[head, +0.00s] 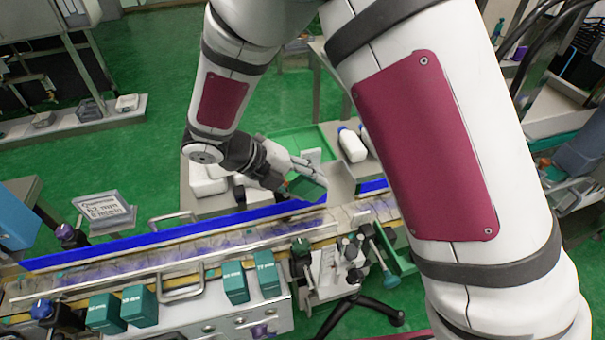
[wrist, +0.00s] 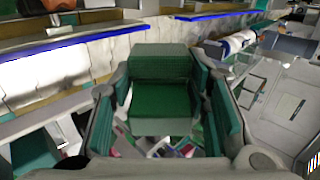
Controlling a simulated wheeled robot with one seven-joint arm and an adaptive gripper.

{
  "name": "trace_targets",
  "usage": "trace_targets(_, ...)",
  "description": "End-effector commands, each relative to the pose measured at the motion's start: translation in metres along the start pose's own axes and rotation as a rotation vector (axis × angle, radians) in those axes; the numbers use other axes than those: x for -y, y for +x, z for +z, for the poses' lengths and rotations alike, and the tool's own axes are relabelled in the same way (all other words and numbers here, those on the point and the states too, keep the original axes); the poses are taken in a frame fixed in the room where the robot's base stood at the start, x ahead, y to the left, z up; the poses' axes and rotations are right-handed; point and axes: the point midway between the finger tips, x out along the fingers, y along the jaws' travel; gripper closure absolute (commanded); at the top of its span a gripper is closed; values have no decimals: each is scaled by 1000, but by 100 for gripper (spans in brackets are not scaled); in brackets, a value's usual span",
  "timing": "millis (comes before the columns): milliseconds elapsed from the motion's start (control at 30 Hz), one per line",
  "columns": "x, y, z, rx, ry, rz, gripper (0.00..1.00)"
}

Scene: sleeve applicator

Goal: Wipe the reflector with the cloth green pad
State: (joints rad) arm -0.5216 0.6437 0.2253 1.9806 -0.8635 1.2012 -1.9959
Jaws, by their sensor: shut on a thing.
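My gripper (head: 298,174) reaches down over the far side of the conveyor in the head view. It is shut on the green pad (head: 304,189), a small block with a green face. In the wrist view the pad (wrist: 160,98) sits between the two fingers of my gripper (wrist: 160,85), its green front face toward the camera. In the head view the pad is near the end of the blue rail, and I cannot tell whether it touches anything. I cannot pick out the reflector with certainty in either view; the arm and pad may hide it.
The conveyor (head: 205,246) runs across the front with a blue rail (head: 165,235) along its far side. Teal boxes (head: 138,306) line its near side. A sign (head: 104,209) stands at left. Green floor (head: 150,55) is clear behind.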

Motion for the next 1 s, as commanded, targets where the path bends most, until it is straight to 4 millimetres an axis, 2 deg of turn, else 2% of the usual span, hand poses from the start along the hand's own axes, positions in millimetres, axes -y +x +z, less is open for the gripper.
trace_targets(167,0,0,-13,0,-1,0,80)
trace_targets(567,0,0,-15,0,-1,0,80)
trace_targets(1000,0,0,-44,-1,-1,0,80)
